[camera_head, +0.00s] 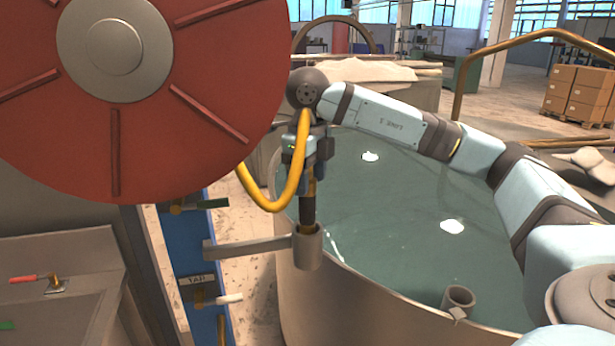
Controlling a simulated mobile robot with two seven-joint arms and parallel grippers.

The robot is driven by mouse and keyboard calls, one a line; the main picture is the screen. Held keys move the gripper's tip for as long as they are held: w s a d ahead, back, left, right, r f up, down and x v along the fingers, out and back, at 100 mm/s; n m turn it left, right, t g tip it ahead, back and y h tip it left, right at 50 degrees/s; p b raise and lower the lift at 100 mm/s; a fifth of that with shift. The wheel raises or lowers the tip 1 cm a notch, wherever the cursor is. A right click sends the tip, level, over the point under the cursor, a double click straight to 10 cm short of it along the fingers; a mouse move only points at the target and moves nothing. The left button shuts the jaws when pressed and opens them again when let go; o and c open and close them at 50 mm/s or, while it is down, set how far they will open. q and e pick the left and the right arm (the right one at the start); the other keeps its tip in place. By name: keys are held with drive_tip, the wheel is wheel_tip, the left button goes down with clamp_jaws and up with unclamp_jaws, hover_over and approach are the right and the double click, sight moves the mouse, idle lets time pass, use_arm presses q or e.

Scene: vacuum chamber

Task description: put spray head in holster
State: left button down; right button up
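The spray head (308,208) is a dark, upright wand with brass-yellow parts and a yellow hose (289,194) looping off to the left. My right gripper (308,182) points down from above and appears shut around its upper part. The holster (308,250) is a grey-brown round cup on a horizontal bar, directly below. The spray head's lower end is at the cup's mouth and appears to go into it; its tip is hidden by the cup wall. My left gripper is not in view.
A large red wheel (222,92) fills the upper left. A round tank (400,215) of greenish liquid lies behind the holster, with another small cup (458,299) at its rim. Valves with handles (214,300) sit on a blue panel at left. A sink (60,300) is lower left.

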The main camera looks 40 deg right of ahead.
wheel_tip(320, 180, up, 12)
drive_tip(key=p, duration=0.3)
drive_tip(key=shift+r, duration=0.2)
idle(0.6)
